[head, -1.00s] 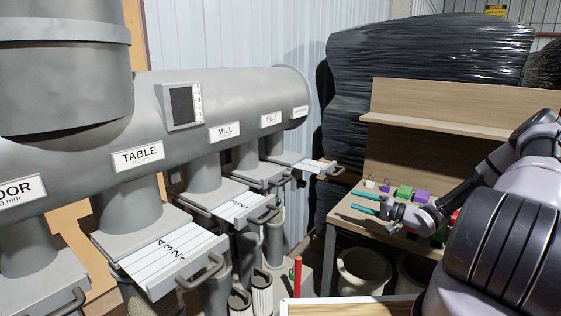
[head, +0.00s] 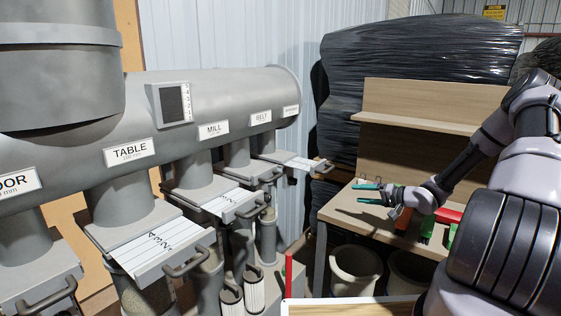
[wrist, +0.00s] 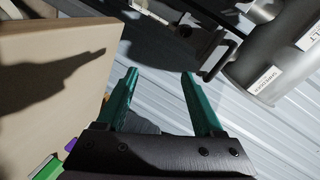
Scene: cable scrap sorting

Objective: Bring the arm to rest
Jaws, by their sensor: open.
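My gripper (head: 367,193) is at the left end of the wooden workbench in the head view, above the bench top or near its edge. Its two teal fingers are apart with nothing between them. In the wrist view my gripper (wrist: 157,80) also shows open and empty, with the corrugated metal wall and a grey duct behind it. My arm reaches in from the right side of the head view, bent at the elbow.
The workbench (head: 345,222) holds a red block (head: 449,215) and green pieces (head: 427,229) close to my forearm. Bins (head: 355,268) stand beneath. The grey duct (head: 240,95) with labelled branches and pull-out slide gates (head: 160,250) runs along the left. Black wrapped bales (head: 415,60) stand behind.

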